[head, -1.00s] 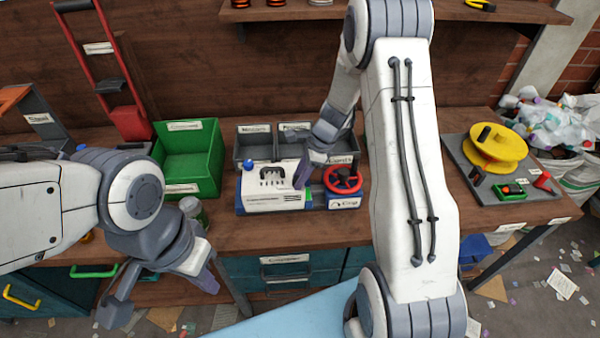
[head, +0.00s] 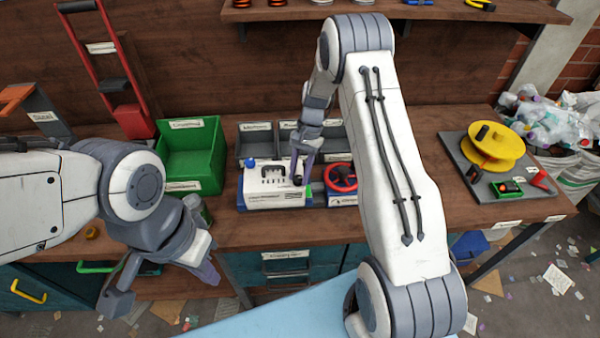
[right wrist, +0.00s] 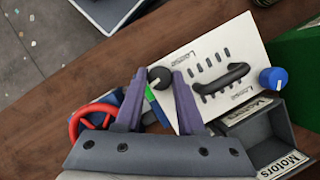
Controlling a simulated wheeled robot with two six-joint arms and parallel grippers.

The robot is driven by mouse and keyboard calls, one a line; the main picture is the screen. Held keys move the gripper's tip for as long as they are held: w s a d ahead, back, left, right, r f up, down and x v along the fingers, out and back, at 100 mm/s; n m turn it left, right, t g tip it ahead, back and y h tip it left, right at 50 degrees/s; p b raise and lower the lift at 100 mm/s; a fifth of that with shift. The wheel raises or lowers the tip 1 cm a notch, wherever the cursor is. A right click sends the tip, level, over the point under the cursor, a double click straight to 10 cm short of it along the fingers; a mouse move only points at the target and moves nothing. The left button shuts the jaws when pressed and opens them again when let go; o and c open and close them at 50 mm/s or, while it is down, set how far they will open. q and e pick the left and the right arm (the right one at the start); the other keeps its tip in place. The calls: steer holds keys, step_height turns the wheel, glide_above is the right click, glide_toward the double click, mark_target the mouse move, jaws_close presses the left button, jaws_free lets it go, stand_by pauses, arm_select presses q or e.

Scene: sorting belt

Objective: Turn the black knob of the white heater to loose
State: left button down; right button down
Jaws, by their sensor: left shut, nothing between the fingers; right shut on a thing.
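The white heater (head: 284,197) sits on the bench at centre, with a black handle, vent slots and a blue cap. In the right wrist view its white top (right wrist: 205,58) fills the middle right, with small labels too blurred to read surely. Its black knob (right wrist: 160,76) stands between the two purple fingers of my right gripper (right wrist: 161,77), which is shut on it. In the head view this gripper (head: 303,180) comes down on the heater's right end and mostly hides the knob. My left gripper (head: 208,273) is shut and empty, low at the left, in front of the bench.
A red handwheel (head: 341,177) stands just right of the heater. Grey bins (head: 254,150) are behind it and a green crate (head: 190,163) is to its left. A grey board (head: 510,208) with a yellow spool lies at the right. Bare bench lies in front of the heater.

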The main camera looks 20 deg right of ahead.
steer(key=n+g+h, duration=0.1)
steer(key=n, duration=0.3)
steer(key=shift+w+a+n, duration=0.1)
steer(key=shift+n, duration=0.2)
steer(key=shift+a+n+g+h, duration=0.15)
steer(key=shift+n+h, duration=0.3)
steer(key=shift+n, duration=0.5)
steer(key=shift+d+n+g+h, duration=0.15)
steer(key=shift+n+h, duration=0.3)
steer(key=shift+n, duration=0.5)
steer(key=shift+a, duration=0.1)
steer(key=c, duration=0.5)
jaws_free()
